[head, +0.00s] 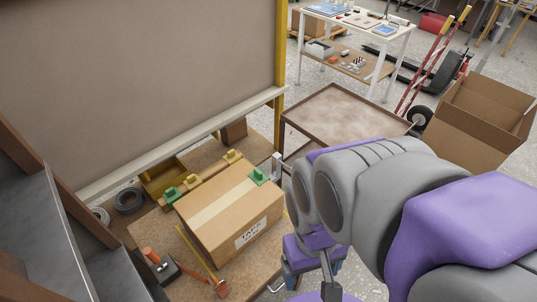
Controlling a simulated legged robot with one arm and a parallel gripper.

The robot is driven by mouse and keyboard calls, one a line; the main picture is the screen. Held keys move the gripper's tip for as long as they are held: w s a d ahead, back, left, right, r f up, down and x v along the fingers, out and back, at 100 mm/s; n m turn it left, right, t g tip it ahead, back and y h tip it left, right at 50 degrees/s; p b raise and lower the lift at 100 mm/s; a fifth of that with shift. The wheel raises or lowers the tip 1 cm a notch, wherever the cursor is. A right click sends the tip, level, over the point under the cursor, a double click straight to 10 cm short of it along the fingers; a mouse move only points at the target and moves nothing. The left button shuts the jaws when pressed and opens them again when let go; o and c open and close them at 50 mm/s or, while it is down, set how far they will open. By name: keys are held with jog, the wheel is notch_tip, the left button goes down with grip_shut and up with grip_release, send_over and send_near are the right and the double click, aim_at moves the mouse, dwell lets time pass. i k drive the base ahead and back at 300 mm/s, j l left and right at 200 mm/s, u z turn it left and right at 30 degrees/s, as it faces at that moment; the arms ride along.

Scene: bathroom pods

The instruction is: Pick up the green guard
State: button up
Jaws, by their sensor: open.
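A small green guard (258,176) sits on the top right corner of a taped cardboard box (222,213). A second green guard (171,195) is at the left end of a wooden bar behind the box, in a row with two yellow guards (193,181) (233,157). My gripper (303,268) is at the lower middle, to the right of the box and apart from both green guards. It is open, and its fingers are mostly hidden by my arm. I see nothing held in it.
The box stands on a brown board (150,233) with a tape dispenser (160,265) and grey rolls (129,201). A brown-topped cart (345,118) stands behind my arm. An open carton (487,115) is at right. A big panel (140,85) rises behind the board.

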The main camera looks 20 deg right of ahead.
aim_at(260, 177)
jog(key=k+l+u, duration=0.1)
jog(key=l+u, duration=0.35)
jog(key=k+l+u, duration=0.1)
jog(key=u, duration=0.35)
jog(key=l+u, duration=0.5)
jog(key=l, duration=0.4)
jog(key=k, duration=0.05)
